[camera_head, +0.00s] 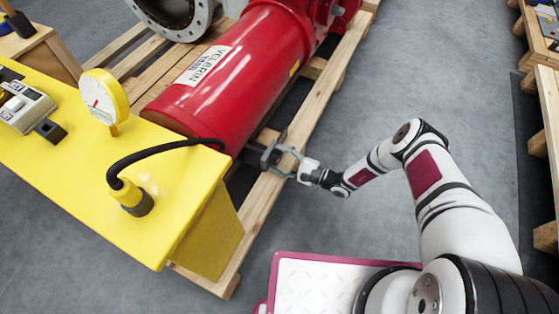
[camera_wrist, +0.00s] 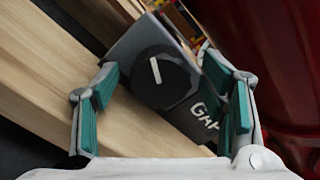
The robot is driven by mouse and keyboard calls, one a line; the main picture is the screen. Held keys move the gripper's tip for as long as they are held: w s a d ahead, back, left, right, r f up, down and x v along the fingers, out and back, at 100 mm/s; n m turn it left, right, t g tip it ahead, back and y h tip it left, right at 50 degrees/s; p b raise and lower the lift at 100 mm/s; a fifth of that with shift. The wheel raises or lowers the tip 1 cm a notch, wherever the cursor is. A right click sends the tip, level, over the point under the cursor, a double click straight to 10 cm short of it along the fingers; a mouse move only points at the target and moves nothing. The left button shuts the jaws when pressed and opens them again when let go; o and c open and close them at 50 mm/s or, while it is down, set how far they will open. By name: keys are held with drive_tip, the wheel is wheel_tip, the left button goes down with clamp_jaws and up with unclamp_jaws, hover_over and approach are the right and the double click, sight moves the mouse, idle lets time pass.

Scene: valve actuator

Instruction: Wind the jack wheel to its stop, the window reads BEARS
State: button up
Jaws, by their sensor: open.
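A black round knob (camera_wrist: 162,78) with a white line across its face sits on a dark grey block (camera_wrist: 126,50) in the wrist view. It is the only wheel-like part there; I cannot tell for certain that it is the jack wheel. White letters reading "GAP" (camera_wrist: 206,115), partly hidden, stand beside it. My gripper (camera_head: 284,161) is open, its teal-padded fingers on the left and right of the knob in the wrist view. I cannot tell whether they touch it. In the head view the dark block (camera_head: 265,152) sits low beside the red cylinder. No readable BEARS window shows.
The red cylinder (camera_head: 240,75) lies on a wooden pallet (camera_head: 318,110), close to my gripper's right in the wrist view. A yellow bench (camera_head: 120,190) with a gauge (camera_head: 104,97) and a black cable (camera_head: 150,155) stands at left. Grey floor (camera_head: 420,70) is clear at right.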

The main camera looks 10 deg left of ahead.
drive_tip(key=shift+a, duration=0.1)
drive_tip(key=c, duration=1.2)
drive_tip(key=shift+o, duration=0.2)
drive_tip(key=shift+m, duration=0.3)
drive_tip(key=m, duration=0.3)
drive_tip(key=shift+w+m, duration=0.1)
drive_tip(key=shift+m, duration=0.2)
drive_tip(key=m, duration=0.4)
drive_tip(key=shift+w+m, duration=0.1)
drive_tip(key=shift+m, duration=0.2)
drive_tip(key=m, duration=0.4)
drive_tip(key=shift+w, duration=0.1)
drive_tip(key=shift+m, duration=2.2)
